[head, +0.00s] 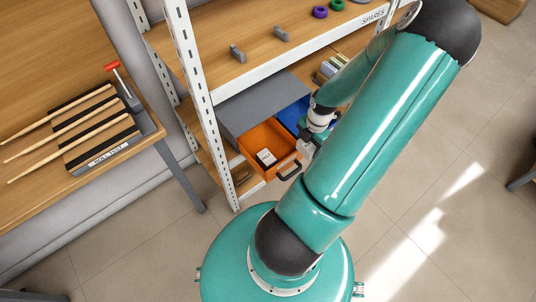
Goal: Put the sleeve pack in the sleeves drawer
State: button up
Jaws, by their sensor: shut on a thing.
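An orange drawer (252,142) stands pulled out of a grey cabinet (262,98) on the shelf rack. A small white pack with dark markings (266,157) lies inside it; I cannot read whether it is the sleeve pack. The drawer has a dark handle (288,171) at its front. My gripper (302,160) is at the right end of this handle and appears shut on it; the arm partly hides the fingertips. A blue drawer (291,112) shows to the right of the orange one, partly behind my arm. No drawer label can be read.
The upper shelf marked SPARES (345,37) carries grey brackets (281,34) and purple and green rings (320,12). A white rack post (196,90) stands left of the cabinet. A wooden bench (60,70) with a rod rack (100,140) is at left.

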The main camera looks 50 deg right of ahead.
jog(key=shift+w+a, duration=0.2)
jog(key=w+f, duration=0.4)
jog(key=w, duration=0.4)
send_over(275, 149)
jog(key=f, duration=0.3)
jog(key=s+f, duration=0.1)
jog(key=f, duration=0.1)
jog(key=shift+d, duration=0.15)
jog(key=shift+w+f, duration=0.4)
jog(key=shift+f, duration=1.6)
jog(key=shift+f, duration=0.15)
jog(key=o, duration=1)
